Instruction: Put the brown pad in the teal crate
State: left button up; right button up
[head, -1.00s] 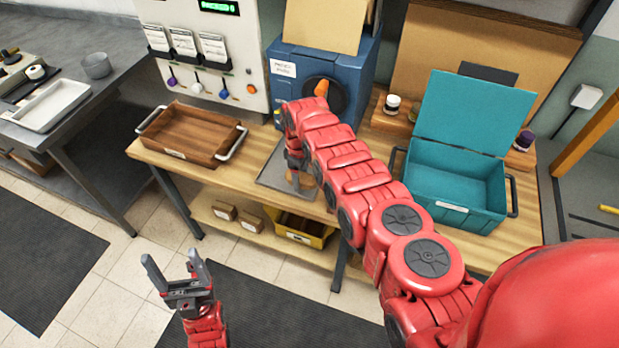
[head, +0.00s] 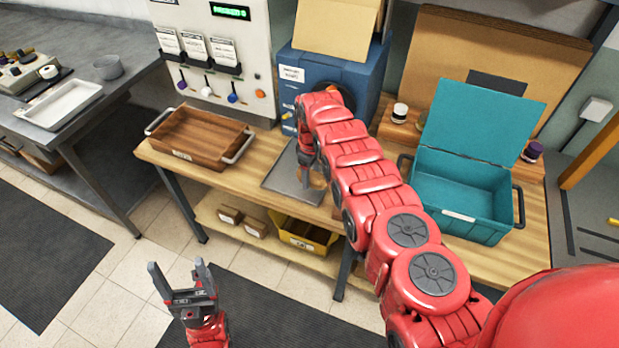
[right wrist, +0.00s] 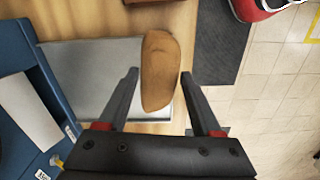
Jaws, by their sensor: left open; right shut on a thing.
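The brown pad (right wrist: 160,72) is an oblong tan-brown piece between the fingers of my right gripper (right wrist: 160,74) in the right wrist view. My right gripper is shut on it. In the head view my right gripper (head: 308,172) is over the right side of a grey metal plate on the bench, partly hidden by my arm. The teal crate (head: 485,228) stands on the bench to the right, its lid (head: 480,125) raised at the back and its visible inside empty. My left gripper (head: 178,268) is open and empty, in front of the bench over the floor.
The grey plate (head: 275,184) lies before a blue machine (head: 368,85). A wooden tray (head: 185,155) stands to the left. Small jars (head: 400,113) stand behind the crate. A yellow bin (head: 318,243) is on the lower shelf. My right arm crosses before the bench between plate and crate.

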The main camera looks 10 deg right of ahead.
aim_at(315, 171)
jog(key=shift+d+r, duration=0.15)
jog(key=shift+r, duration=0.1)
jog(key=shift+w+r, duration=0.15)
jog(key=shift+r, duration=0.1)
jog(key=shift+d, duration=0.1)
jog(key=shift+w+d+r+m, duration=0.15)
jog(key=shift+d+r+m, duration=0.35)
jog(key=shift+r, duration=0.15)
jog(key=shift+w+r+b, duration=0.15)
jog(key=shift+r+b, duration=0.15)
jog(key=shift+b, duration=0.05)
jog(key=shift+d+r, duration=0.15)
jog(key=shift+r, duration=0.15)
jog(key=shift+r+m, duration=0.1)
jog(key=shift+m, duration=0.2)
